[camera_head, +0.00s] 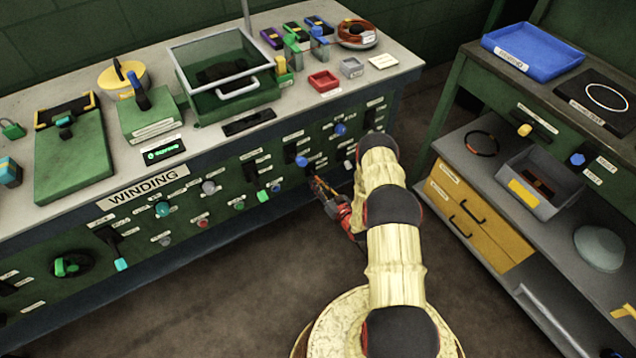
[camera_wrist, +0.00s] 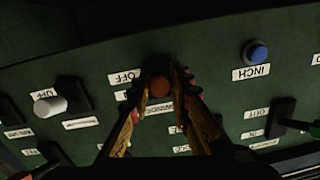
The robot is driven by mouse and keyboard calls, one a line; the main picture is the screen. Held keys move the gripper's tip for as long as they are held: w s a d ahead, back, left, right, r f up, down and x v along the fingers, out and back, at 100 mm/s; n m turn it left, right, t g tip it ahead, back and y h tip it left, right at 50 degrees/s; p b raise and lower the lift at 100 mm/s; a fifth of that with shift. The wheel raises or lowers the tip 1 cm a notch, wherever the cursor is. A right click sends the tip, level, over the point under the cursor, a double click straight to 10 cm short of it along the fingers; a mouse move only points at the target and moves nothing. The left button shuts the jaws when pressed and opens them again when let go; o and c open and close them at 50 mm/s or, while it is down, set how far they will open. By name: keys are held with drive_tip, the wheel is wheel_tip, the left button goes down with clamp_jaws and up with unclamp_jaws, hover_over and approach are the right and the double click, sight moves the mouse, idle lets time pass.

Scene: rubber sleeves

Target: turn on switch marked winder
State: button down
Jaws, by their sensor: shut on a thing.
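The green front panel (camera_head: 225,200) under the WINDING sign carries several switches and knobs. My gripper (camera_head: 316,185) reaches its right part in the head view. In the wrist view my gripper (camera_wrist: 160,88) is shut on a switch with a round red end (camera_wrist: 159,87), which sits between the fingertips. An upside-down OFF label (camera_wrist: 125,77) is beside it, and part of another label (camera_wrist: 158,109) shows between the fingers. The fingers hide the rest of the switch. I cannot read the word winder on any label.
A blue knob (camera_wrist: 256,53) marked INCH is right of my gripper in the wrist view; a white-ended switch (camera_wrist: 50,106) is to the left. Another dark switch (camera_wrist: 280,118) is at right. A grey workbench (camera_head: 480,150) stands right of my arm. The floor before the panel is clear.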

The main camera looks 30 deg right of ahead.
sight(315, 176)
drive_tip(key=r+g+p, duration=0.1)
drive_tip(key=p, duration=0.2)
drive_tip(key=shift+s+r+g, duration=0.1)
drive_tip(key=shift+r+g, duration=0.2)
drive_tip(key=shift+r, duration=0.05)
drive_tip(key=shift+r+g+p, duration=0.4)
drive_tip(key=shift+g+p, duration=0.3)
drive_tip(key=shift+p, duration=0.35)
drive_tip(key=shift+r+g+h+p, duration=0.3)
drive_tip(key=shift+r+g+p, duration=0.15)
drive_tip(key=shift+g+p, duration=0.75)
drive_tip(key=shift+r+g+p, duration=0.3)
drive_tip(key=shift+g+p, duration=0.7)
drive_tip(key=shift+g, duration=0.1)
drive_tip(key=c, duration=1.7)
unclamp_jaws()
drive_tip(key=shift+o, duration=0.3)
